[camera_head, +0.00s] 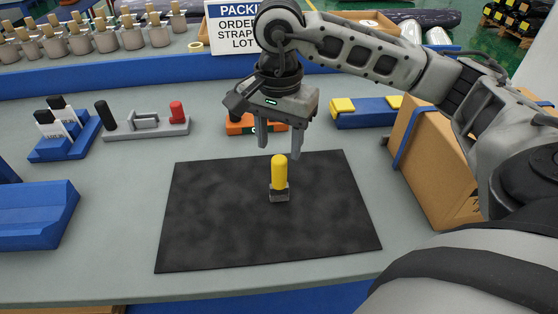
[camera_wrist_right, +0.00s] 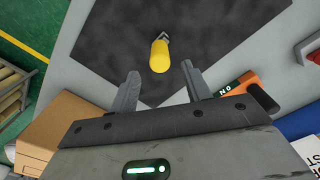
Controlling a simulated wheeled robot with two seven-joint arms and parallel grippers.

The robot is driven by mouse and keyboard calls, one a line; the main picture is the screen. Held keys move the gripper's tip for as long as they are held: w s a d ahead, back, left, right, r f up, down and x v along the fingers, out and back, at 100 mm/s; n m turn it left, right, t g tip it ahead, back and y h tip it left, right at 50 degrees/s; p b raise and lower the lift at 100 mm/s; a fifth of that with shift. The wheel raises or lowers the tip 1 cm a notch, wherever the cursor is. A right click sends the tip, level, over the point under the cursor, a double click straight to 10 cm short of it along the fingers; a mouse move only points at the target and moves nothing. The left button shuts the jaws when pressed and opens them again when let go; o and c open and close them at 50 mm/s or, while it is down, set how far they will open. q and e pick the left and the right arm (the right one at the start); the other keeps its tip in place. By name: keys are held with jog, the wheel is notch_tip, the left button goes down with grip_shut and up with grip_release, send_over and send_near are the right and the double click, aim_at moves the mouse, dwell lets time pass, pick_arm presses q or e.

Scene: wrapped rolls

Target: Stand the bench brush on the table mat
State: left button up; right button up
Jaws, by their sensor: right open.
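The bench brush (camera_head: 279,175) stands upright on the black table mat (camera_head: 215,225), with its yellow handle up and its dark grey block resting on the mat. It is right of the mat's middle, towards the back. My right gripper (camera_head: 279,147) is open and empty, its two fingers pointing down just behind and above the brush. In the right wrist view, the yellow handle (camera_wrist_right: 159,56) shows beyond the open fingertips and apart from them, over the mat (camera_wrist_right: 205,30). My left gripper is not in view.
A cardboard box (camera_head: 420,160) stands right of the mat. Behind the mat are an orange tool (camera_head: 240,124), a blue holder with yellow parts (camera_head: 365,112) and a grey rack (camera_head: 147,126). Blue trays (camera_head: 38,218) stand at left. The mat around the brush is clear.

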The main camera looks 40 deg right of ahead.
jog(key=shift+r, duration=2.2)
